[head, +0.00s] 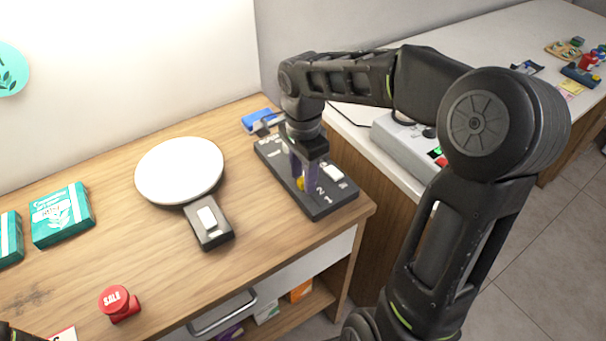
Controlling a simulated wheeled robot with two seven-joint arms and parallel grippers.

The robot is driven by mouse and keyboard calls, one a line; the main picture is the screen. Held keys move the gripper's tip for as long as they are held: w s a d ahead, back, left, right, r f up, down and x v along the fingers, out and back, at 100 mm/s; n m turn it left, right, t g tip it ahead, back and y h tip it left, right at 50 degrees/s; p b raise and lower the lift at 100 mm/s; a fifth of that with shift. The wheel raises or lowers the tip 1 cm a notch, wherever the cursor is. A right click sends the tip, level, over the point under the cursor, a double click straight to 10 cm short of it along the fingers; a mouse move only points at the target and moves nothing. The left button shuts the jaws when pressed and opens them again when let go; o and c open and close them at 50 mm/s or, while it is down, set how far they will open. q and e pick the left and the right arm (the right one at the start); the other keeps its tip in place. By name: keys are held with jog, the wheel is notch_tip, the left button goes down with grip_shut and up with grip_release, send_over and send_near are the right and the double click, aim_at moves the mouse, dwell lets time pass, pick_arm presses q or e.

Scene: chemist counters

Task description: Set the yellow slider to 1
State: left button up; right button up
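A black slider box (337,201) lies on the wooden counter near its right end. It has white sliders and white numbers; 2 and 1 show near its front end. The yellow slider (300,184) shows as a small spot low at my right gripper, close to the 2. My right gripper (304,176) points down over the box, with its fingertips at the yellow slider. The fingers partly hide the slider and its track, so I cannot tell whether they grip it. My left gripper is not clearly seen; only a dark piece shows in the bottom left corner.
A scale with a round white plate (180,168) stands left of the box. A blue item (258,119) lies behind the box. Teal packs (62,214) and a red SALE button (118,301) are further left. A grey device (402,143) stands on the white counter at right.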

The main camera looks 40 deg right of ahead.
jog(key=shift+f, duration=0.3)
grip_shut()
dwell(1.3)
